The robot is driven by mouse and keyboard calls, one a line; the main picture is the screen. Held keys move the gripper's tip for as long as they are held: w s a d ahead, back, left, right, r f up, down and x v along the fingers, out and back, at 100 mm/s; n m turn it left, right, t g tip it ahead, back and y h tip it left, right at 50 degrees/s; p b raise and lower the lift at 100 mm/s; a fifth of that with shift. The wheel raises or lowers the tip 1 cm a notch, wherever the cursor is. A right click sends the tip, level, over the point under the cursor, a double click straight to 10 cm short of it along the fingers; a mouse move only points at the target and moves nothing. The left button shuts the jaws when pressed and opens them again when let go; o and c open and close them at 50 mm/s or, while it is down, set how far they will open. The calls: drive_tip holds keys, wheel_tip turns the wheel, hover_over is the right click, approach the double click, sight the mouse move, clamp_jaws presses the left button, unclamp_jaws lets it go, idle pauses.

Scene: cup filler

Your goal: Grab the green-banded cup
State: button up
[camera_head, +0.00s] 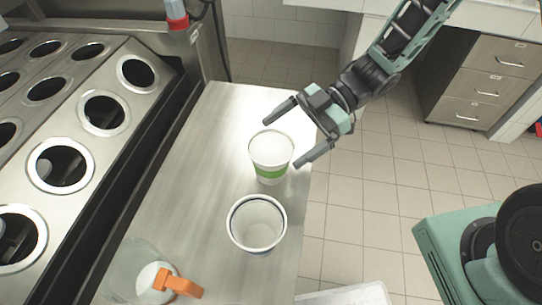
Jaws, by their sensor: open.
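The green-banded cup (271,158) is white with a green band low on its side and stands upright on the metal counter (190,165). My gripper (299,133) is open, with its two dark fingers spread wide. In the picture the fingertips lie at the upper left and lower right of the cup's rim. Whether the fingers are at the cup's height, or touch it, I cannot tell.
A second white cup (257,223) with a dark rim line stands just below the banded cup. A clear jug (145,275) with an orange handle is at the counter's near end. A metal unit with round holes (103,112) runs along the left. The counter's right edge drops to the tiled floor.

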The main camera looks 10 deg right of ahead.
sight(276, 143)
drive_tip(key=x, duration=0.4)
drive_tip(key=shift+s+a+r, duration=0.15)
drive_tip(key=shift+a, duration=0.1)
drive_tip(key=shift+c, duration=0.3)
drive_tip(key=c, duration=1.1)
drive_tip(key=shift+o, duration=0.2)
